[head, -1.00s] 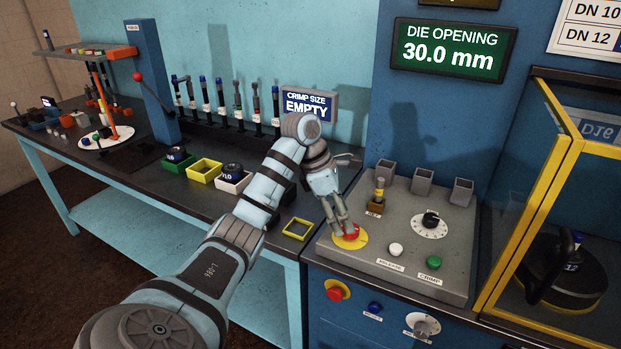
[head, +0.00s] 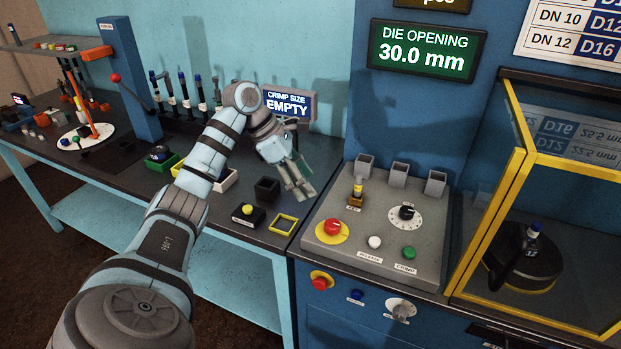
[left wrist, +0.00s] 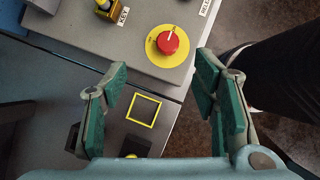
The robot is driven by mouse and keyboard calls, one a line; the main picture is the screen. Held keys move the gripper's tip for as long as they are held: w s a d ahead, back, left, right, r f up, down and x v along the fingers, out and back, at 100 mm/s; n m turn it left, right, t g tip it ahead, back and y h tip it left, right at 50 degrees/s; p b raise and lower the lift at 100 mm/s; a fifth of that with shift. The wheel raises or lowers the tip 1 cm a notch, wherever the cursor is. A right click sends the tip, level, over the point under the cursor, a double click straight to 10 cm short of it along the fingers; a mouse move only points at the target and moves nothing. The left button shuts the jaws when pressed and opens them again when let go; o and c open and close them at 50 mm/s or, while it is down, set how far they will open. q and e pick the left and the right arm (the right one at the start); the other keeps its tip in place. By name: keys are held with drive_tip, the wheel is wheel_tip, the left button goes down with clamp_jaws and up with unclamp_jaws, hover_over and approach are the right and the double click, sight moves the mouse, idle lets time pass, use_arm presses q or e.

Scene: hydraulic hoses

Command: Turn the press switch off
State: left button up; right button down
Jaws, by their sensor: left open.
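The press console (head: 335,264) carries a red mushroom button (head: 332,227) on a yellow disc, a yellow-topped key switch (head: 357,190), a black dial (head: 407,212), and white and green buttons. A grey rotary switch (head: 400,311) is on the blue front panel below; its label is too small to read, so I cannot tell if it is the press switch. My left gripper (head: 304,192) is open and empty, just left of the console above the bench. In the left wrist view, the red button (left wrist: 168,42) lies beyond the spread fingers. My right gripper is not in view.
A yellow square frame (head: 284,224) and a black box with a yellow button (head: 248,213) sit on the bench by the console. A red button (head: 320,281) and a blue button (head: 356,295) are on the front panel. A yellow-framed guard (head: 487,222) stands at right.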

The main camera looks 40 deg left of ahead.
use_arm(q)
wheel_tip(320, 180, up, 5)
drive_tip(key=w+d+p, duration=0.2)
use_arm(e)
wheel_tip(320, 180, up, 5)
use_arm(q)
drive_tip(key=m+g+b, duration=0.2)
drive_tip(key=b, duration=0.1)
approach(331, 223)
drive_tip(key=f+b, duration=0.1)
drive_tip(key=b, duration=0.1)
drive_tip(key=d+f+b, duration=0.1)
drive_tip(key=b, duration=0.1)
drive_tip(key=shift+w+d+f+y+b, duration=0.1)
drive_tip(key=shift+d+f+y+b, duration=0.1)
drive_tip(key=shift+f+y+b, duration=0.15)
drive_tip(key=x, duration=0.6)
drive_tip(key=shift+w+d+r, duration=0.1)
drive_tip(key=shift+w+d, duration=0.1)
drive_tip(key=shift+a+n, duration=0.1)
drive_tip(key=shift+n, duration=0.2)
drive_tip(key=c, duration=1.2)
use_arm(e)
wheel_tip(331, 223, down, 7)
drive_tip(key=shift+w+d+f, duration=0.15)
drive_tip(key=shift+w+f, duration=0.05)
